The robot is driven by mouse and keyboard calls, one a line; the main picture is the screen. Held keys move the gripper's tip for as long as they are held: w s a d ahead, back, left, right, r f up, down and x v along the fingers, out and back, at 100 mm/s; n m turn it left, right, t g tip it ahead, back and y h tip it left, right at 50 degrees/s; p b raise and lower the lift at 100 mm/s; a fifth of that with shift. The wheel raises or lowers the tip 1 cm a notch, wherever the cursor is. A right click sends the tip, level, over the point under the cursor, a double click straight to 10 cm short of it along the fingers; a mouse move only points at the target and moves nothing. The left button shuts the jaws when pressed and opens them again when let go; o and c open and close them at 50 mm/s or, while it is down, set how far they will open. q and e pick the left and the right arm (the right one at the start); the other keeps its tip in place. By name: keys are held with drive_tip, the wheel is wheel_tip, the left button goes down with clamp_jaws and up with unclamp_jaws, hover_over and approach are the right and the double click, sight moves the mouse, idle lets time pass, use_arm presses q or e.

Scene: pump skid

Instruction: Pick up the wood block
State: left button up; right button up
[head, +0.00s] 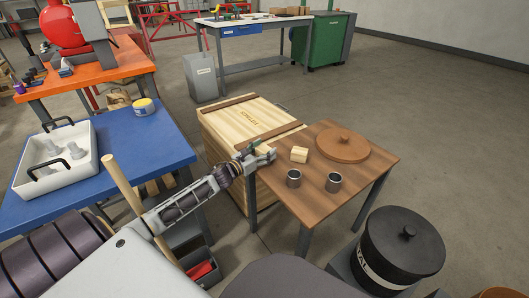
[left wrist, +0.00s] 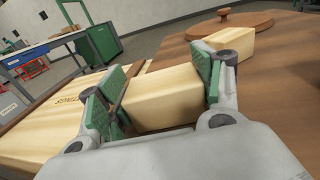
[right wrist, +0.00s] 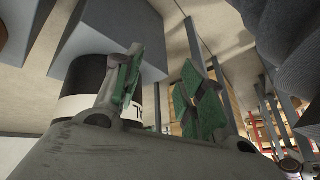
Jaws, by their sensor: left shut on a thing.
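My left gripper (head: 264,157) is at the left edge of the small brown table (head: 348,181). In the left wrist view its green-padded fingers (left wrist: 160,95) are shut on a pale wood block (left wrist: 167,98), one pad on each side. In the head view the gripper mostly hides this held block. A second pale wood block (head: 299,154) stands on the table just right of the gripper; it also shows behind the right finger in the left wrist view (left wrist: 234,43). My right gripper (right wrist: 160,85) is open and empty, seen only in the right wrist view.
Two metal cups (head: 293,178) and a round wooden lid (head: 342,145) are on the table. A wooden crate (head: 245,121) stands behind and left of it. A black drum (head: 401,247) stands at the front right. A blue table (head: 125,145) is at left.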

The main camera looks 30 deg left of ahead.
sight(264, 149)
use_arm(q)
drive_tip(key=shift+r+p, duration=0.3)
drive_tip(key=shift+r, duration=0.05)
wheel_tip(264, 149, up, 4)
drive_tip(key=p, duration=0.3)
drive_tip(key=shift+r+p, duration=0.25)
drive_tip(key=shift+p, duration=0.1)
wheel_tip(264, 149, up, 2)
drive_tip(key=shift+r+p, duration=0.2)
drive_tip(key=shift+p, duration=0.8)
drive_tip(key=shift+r+p, duration=0.8)
drive_tip(key=shift+r, duration=0.4)
use_arm(e)
drive_tip(key=s+d+r+g+h, duration=0.1)
drive_tip(key=d+r+g+h, duration=0.1)
drive_tip(key=r, duration=0.3)
drive_tip(key=shift+s+d+r+g, duration=0.3)
drive_tip(key=shift+d+g, duration=0.2)
drive_tip(key=shift+d, duration=0.35)
drive_tip(key=shift+f, duration=0.1)
